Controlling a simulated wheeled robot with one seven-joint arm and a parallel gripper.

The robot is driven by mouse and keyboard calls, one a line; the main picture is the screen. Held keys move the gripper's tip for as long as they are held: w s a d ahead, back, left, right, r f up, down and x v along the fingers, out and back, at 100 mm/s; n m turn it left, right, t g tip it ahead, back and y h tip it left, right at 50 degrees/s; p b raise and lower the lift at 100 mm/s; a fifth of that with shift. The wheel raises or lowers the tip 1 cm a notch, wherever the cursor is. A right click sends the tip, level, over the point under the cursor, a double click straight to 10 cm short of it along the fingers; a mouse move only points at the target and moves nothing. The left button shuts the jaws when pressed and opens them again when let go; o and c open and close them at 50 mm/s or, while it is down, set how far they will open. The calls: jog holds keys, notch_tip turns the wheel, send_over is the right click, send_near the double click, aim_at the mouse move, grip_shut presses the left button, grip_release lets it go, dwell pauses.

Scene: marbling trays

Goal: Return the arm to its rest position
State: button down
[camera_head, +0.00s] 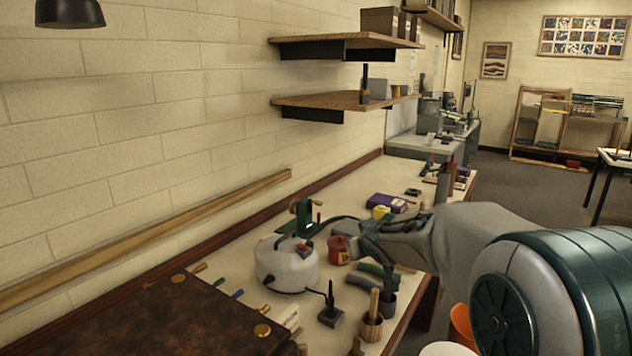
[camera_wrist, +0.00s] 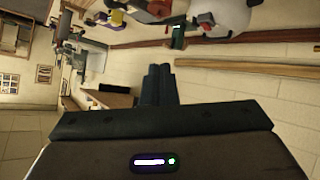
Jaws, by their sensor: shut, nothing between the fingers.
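My arm reaches in from the right in the head view, over the front edge of the workbench (camera_head: 262,232). My gripper (camera_head: 362,250) is over the bench close to a red pot (camera_head: 340,250); I cannot tell whether it touches anything there. In the wrist view my gripper (camera_wrist: 160,72) shows as dark fingers set close together, shut with nothing between them.
A white round appliance (camera_head: 287,265), a green clamp-like tool (camera_head: 303,217), a purple box (camera_head: 387,203) and a wooden cup (camera_head: 371,327) crowd the bench around my gripper. A brown case (camera_head: 170,320) lies at the near left. Shelves (camera_head: 345,100) jut from the wall. Open floor lies beyond.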

jog(key=s+d+f+m+g, duration=0.1)
jog(key=s+f+g, duration=0.1)
jog(key=s, duration=0.9)
jog(key=s+d+f+m+g, duration=0.1)
jog(key=s+f+g, duration=0.2)
jog(key=s, duration=0.9)
jog(key=s+d+f+m+g, duration=0.1)
jog(key=s+f+m+g, duration=0.1)
jog(key=s, duration=0.9)
jog(key=shift+s+d+f+g, duration=0.2)
jog(key=shift+s+f+g, duration=0.2)
jog(key=shift+g, duration=0.4)
